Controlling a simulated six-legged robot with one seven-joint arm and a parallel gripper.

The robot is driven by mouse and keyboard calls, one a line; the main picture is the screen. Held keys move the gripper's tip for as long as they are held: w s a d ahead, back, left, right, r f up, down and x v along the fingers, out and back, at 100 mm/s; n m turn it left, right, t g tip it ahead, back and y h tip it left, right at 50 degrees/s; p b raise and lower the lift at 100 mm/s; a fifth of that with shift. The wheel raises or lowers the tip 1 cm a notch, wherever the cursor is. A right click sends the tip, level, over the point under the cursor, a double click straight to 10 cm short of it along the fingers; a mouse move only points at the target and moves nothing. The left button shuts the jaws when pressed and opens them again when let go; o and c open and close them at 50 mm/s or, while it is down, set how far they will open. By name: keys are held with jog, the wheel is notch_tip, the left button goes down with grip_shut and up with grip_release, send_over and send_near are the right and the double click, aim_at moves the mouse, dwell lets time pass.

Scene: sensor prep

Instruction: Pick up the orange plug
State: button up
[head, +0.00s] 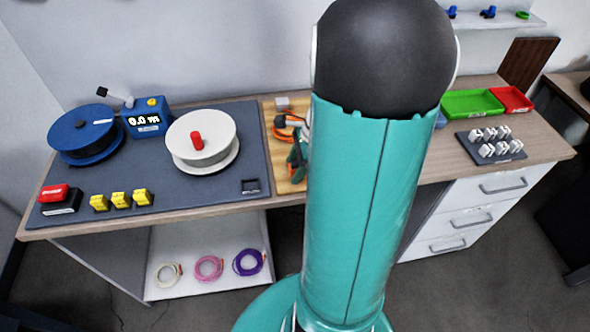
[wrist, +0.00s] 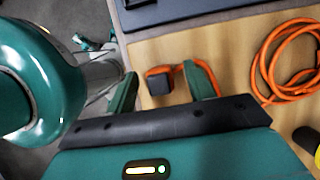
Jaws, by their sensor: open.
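In the wrist view a dark, block-shaped plug (wrist: 157,83) with an orange cable end lies on the wooden board (wrist: 225,45). My gripper (wrist: 162,74) is open, with one green finger on each side of the plug in the picture. The right finger overlaps the orange cable end. I cannot tell whether either finger touches the plug or how far down they reach. A coil of orange cable (wrist: 262,62) lies to the right. In the head view my gripper (head: 297,165) is over the board, partly hidden behind my arm, and the plug cannot be made out.
A dark grey mat (head: 225,190) left of the board holds a white spool (head: 187,160), a blue spool (head: 70,145), a blue meter (head: 147,125) and yellow blocks (head: 120,199). Green (head: 470,103) and red (head: 512,99) trays stand at the right.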

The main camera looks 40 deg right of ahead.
jog(key=shift+f, duration=0.25)
jog(key=c, duration=1.1)
jog(key=shift+r, duration=0.15)
